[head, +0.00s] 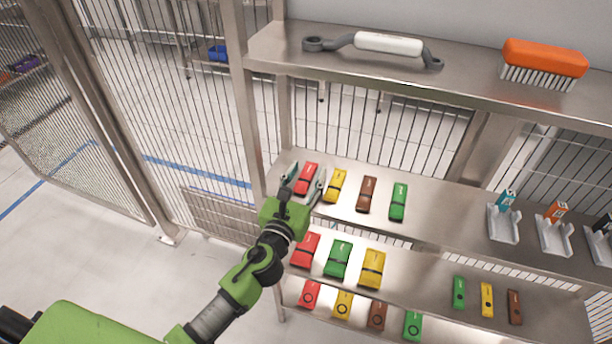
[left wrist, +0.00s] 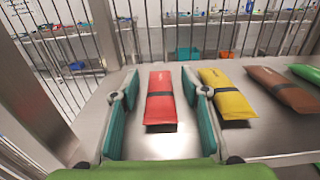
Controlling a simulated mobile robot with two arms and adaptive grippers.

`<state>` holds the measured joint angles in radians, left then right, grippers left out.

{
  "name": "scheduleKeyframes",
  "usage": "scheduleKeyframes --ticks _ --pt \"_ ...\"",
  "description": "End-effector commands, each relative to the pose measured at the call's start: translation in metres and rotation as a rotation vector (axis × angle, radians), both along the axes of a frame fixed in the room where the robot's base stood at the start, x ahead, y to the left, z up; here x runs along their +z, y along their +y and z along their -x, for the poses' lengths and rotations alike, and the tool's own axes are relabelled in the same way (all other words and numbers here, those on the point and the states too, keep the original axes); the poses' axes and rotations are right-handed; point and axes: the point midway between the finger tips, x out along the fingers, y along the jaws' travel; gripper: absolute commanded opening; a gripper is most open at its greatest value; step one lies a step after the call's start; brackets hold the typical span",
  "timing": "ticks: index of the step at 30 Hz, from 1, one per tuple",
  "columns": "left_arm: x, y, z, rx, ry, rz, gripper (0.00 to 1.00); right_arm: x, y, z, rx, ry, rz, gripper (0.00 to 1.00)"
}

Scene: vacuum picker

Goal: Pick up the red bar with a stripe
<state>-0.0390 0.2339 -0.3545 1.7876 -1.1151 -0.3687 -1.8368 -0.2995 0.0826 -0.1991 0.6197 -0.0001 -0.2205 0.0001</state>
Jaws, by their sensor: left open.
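The red bar with a dark stripe (head: 306,176) lies at the left end of the upper bar shelf. It also shows in the left wrist view (left wrist: 160,108), flat on the metal, its stripe running across the middle. My left gripper (head: 304,181) is open, with one teal finger on each side of this bar. My right gripper is not in view.
A yellow bar (left wrist: 228,92) lies close to the right finger, then a brown bar (left wrist: 283,88) and a green one. Another red bar (head: 305,250) lies on the shelf below. A metal post (left wrist: 104,35) stands at the left. An orange brush (head: 545,57) sits above.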

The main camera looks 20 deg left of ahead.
Motion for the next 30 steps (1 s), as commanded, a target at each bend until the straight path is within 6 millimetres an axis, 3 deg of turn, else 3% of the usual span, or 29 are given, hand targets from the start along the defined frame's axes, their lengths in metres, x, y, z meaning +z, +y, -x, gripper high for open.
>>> scheduleKeyframes --ticks 2,6,17,30 --pt "0.000 0.000 0.000 0.000 0.000 0.000 0.39 0.000 0.001 0.000 0.001 0.000 -0.001 0.38" --pt "0.000 0.000 0.000 0.000 0.000 -0.001 0.03 0.000 0.003 0.001 0.001 0.001 -0.003 0.38" --pt "0.004 0.000 0.000 0.000 -0.001 -0.001 0.03 0.002 0.005 0.001 0.001 0.000 -0.006 0.38" --pt "0.084 0.000 0.000 -0.002 -0.003 -0.002 0.03 0.036 0.005 0.001 0.000 0.000 -0.005 0.38"
